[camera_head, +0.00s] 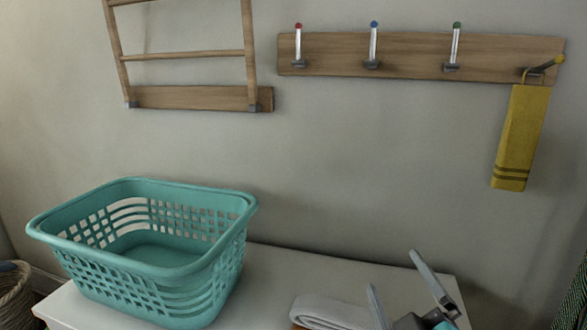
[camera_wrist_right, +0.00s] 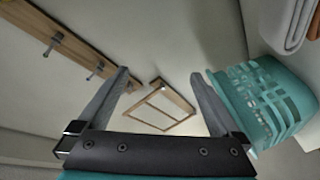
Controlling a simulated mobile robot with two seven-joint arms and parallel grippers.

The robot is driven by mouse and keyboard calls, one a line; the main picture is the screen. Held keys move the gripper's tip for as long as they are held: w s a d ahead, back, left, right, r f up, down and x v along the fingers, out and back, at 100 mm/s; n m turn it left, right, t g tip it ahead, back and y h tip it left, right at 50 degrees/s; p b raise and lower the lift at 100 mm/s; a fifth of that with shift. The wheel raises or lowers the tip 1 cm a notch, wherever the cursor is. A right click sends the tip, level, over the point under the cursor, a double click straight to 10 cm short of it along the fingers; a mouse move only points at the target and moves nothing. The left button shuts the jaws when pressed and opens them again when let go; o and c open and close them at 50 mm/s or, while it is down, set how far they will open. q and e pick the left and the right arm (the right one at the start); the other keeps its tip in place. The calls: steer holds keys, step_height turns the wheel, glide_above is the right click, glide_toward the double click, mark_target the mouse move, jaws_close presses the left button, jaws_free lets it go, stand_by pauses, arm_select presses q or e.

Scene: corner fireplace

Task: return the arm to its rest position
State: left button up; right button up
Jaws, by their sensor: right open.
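My right gripper (camera_head: 402,285) shows at the bottom right of the head view, over the right part of the white table (camera_head: 275,268). Its two fingers are spread with nothing between them. In the right wrist view the fingers (camera_wrist_right: 158,88) are also wide apart and empty, with the wall and the wooden rack (camera_wrist_right: 160,106) beyond them. My left gripper does not show in either view.
A teal basket (camera_head: 150,272), empty inside, stands on the table's left. A folded whitish cloth (camera_head: 333,313) lies beside my right gripper. A hook board (camera_head: 420,58) holds a yellow towel (camera_head: 520,138) at its right end. A wicker basket (camera_head: 14,298) stands at far left.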

steer(key=s+d+f+m+g+h, duration=0.2)
steer(key=s+f+m+g, duration=0.25)
steer(key=f, duration=0.55)
steer(key=s+a+f+m+g+y, duration=0.1)
steer(key=s+f+m+g, duration=0.1)
steer(key=s+f+g, duration=0.45)
steer(key=s+a+f+m+g, duration=0.15)
steer(key=s+f+g, duration=0.25)
steer(key=s+f, duration=0.6)
steer(key=s+f+g, duration=0.1)
steer(key=s+f, duration=0.2)
steer(key=f, duration=1.7)
steer(key=s+d+f+g, duration=0.1)
steer(key=s+d+f, duration=0.2)
steer(key=s+f, duration=1)
steer(key=shift+s+d+g, duration=0.2)
steer(key=shift+s+g, duration=0.1)
steer(key=shift+s, duration=0.8)
steer(key=shift+f, duration=0.1)
